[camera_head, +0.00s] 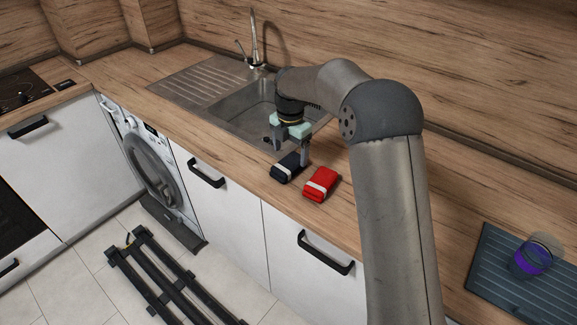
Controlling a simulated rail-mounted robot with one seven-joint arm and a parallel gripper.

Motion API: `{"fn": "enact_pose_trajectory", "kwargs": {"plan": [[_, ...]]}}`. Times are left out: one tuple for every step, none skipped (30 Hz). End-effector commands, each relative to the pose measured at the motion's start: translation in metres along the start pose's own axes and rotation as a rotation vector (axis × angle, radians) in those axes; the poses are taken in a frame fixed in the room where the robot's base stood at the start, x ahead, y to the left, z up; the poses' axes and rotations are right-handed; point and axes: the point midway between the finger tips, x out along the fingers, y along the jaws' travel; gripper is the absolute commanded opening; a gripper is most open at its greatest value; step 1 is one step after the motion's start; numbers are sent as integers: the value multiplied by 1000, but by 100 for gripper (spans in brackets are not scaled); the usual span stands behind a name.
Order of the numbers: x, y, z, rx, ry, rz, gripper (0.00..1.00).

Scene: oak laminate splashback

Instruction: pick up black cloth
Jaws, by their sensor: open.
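The black cloth (287,168) is a small dark folded bundle with a white band. It lies on the wooden counter just in front of the sink. My gripper (289,153) points down right over the black cloth, with its fingers spread apart. One finger shows at the cloth's right side and the other at its back left. I cannot tell whether either finger touches the cloth. My gripper partly hides the cloth's far end.
A red folded cloth (326,181) with a white band lies close to the right of the black one. The sink (245,108) and its tap (254,40) are behind. A purple-filled glass (532,258) stands on a dark ribbed mat (490,262) at far right.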

Motion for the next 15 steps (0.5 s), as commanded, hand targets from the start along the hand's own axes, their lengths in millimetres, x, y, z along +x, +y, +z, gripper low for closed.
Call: {"fn": "enact_pose_trajectory", "kwargs": {"plan": [[5, 0, -1, -1, 2, -3, 82], [8, 0, -2, -1, 2, -4, 82], [14, 0, -3, 0, 2, -4, 82], [18, 1, -4, -1, 2, -4, 82], [23, 1, -5, -1, 3, -5, 82], [30, 2, -6, -1, 3, -5, 82], [34, 2, -5, 0, 3, -4, 82], [38, 2, -5, 1, 2, -2, 82], [42, 2, -5, 1, 2, -3, 82], [45, 2, -5, 1, 2, -2, 82], [47, 2, -5, 1, 1, -2, 82], [49, 2, -5, 1, 1, -1, 82], [50, 2, -5, 1, 1, -1, 82], [50, 2, -5, 1, 1, -1, 82], [50, 2, -4, 1, 0, 0, 82]]}}
